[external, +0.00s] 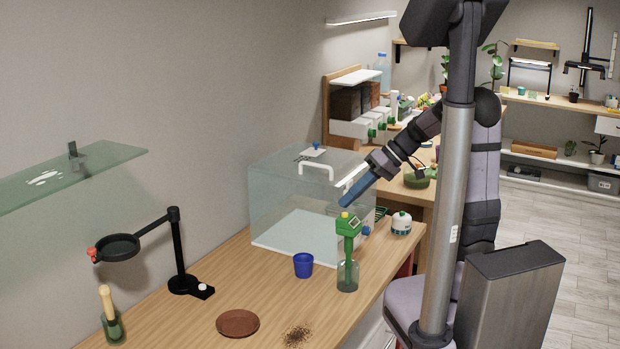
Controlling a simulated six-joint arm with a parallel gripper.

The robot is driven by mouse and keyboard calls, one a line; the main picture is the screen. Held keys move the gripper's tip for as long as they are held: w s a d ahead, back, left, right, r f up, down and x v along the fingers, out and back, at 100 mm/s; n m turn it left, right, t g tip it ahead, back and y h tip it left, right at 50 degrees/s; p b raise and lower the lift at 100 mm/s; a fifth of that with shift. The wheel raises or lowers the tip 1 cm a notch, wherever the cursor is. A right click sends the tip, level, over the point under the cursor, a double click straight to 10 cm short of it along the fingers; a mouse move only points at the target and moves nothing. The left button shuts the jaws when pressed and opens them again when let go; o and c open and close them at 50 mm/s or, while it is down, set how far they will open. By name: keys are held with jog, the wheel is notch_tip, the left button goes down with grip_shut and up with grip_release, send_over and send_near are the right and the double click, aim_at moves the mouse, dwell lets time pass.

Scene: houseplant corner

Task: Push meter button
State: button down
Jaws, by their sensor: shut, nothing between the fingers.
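The green meter (350,226) stands upright on the wooden bench, its head at the top of a green stem. A small yellow button (344,214) sits on top of its head. The stem goes down into a greenish glass jar (347,278). My gripper (343,204) has long blue fingers that are shut and empty. They slant down to the left, and their tips are just above the yellow button in this view. I cannot tell whether they touch it.
A clear case (275,208) with a white handle stands behind the meter. A blue cup (303,265) is left of the jar, and a white-and-green pot (401,224) is to the right. A brown saucer (238,323), spilled soil (297,336) and a magnifier stand (179,255) are nearer.

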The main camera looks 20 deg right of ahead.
notch_tip(320, 180, up, 6)
jog(key=p, duration=0.4)
dwell(0.4)
dwell(0.4)
jog(key=d+f+m+h, duration=0.5)
jog(key=d+f+m, duration=0.3)
jog(key=f, duration=0.1)
jog(key=s+d+f+h, duration=0.2)
jog(key=s+d+f, duration=0.1)
jog(key=s, duration=0.3)
jog(key=s+d+f+n+g+h, duration=0.1)
jog(key=s+d+f, duration=0.3)
jog(key=s+f, duration=0.1)
jog(key=shift+s+d+f+h, duration=0.15)
jog(key=shift+s+d+h, duration=0.05)
jog(key=shift+s+h, duration=0.2)
